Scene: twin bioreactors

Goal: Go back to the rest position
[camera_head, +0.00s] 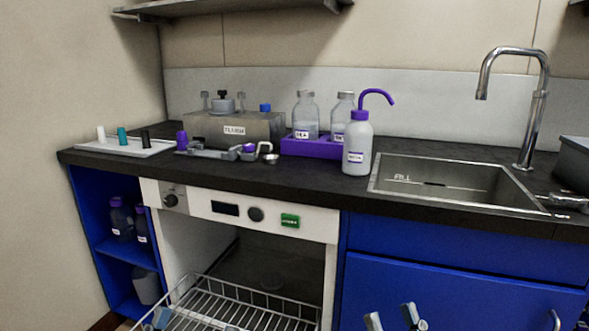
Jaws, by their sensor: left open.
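My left gripper (197,324) shows only as fingertips at the bottom edge, in front of the wire rack. Its fingers are wide apart with nothing seen between them. My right gripper (391,318) shows as two fingertips at the bottom edge, in front of the blue cabinet door. They stand apart, with no object seen between them. Both grippers are low, below the counter and clear of the items on it. The rest of both grippers and both arms are out of view.
The dark counter (290,180) holds a white tray (128,147), a grey box (245,131), a purple bottle rack (308,148) and a wash bottle (357,147). A sink (445,180) is at right. The wire rack (255,314) extends from the open washer below.

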